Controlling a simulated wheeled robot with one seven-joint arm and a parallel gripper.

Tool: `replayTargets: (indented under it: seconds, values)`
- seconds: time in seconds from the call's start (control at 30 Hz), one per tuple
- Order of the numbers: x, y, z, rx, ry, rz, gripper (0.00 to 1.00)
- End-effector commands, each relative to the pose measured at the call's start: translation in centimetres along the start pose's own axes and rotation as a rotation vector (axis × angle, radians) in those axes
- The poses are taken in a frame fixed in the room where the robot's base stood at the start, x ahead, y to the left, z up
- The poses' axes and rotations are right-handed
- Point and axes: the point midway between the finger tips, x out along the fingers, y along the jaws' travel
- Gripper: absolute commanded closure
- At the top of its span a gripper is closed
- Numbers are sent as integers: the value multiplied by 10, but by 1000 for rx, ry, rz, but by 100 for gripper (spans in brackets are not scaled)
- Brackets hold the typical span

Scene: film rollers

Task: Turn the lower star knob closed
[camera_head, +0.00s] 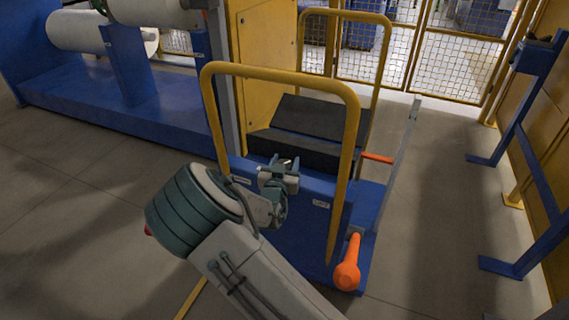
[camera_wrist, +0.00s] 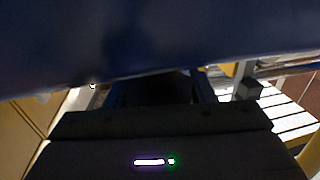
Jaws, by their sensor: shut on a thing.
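In the head view my gripper (camera_head: 285,164) is at the top of the blue front panel (camera_head: 293,222), between the legs of the yellow hoop rail. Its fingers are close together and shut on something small. The lower star knob cannot be made out; the gripper and panel hide that spot, and the grip place fits the knob. In the wrist view the dark gripper body (camera_wrist: 160,125) fills the lower part, and a dark blue surface (camera_wrist: 150,40) covers the top. The fingertips and knob are not clear there.
The yellow hoop rail (camera_head: 207,110) stands close around my gripper. A black step (camera_head: 308,120) lies behind it. An orange handle (camera_head: 347,270) and an orange lever (camera_head: 377,157) stick out at the right. Open floor (camera_head: 440,220) lies further right.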

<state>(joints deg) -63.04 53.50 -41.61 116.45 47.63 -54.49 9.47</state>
Motion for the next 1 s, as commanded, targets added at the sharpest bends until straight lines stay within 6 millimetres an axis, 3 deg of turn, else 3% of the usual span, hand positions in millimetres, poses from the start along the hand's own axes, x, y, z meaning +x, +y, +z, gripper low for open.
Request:
replayTargets:
  seconds: [1.0]
  values:
    - [-6,12,1,2,-2,808,74]
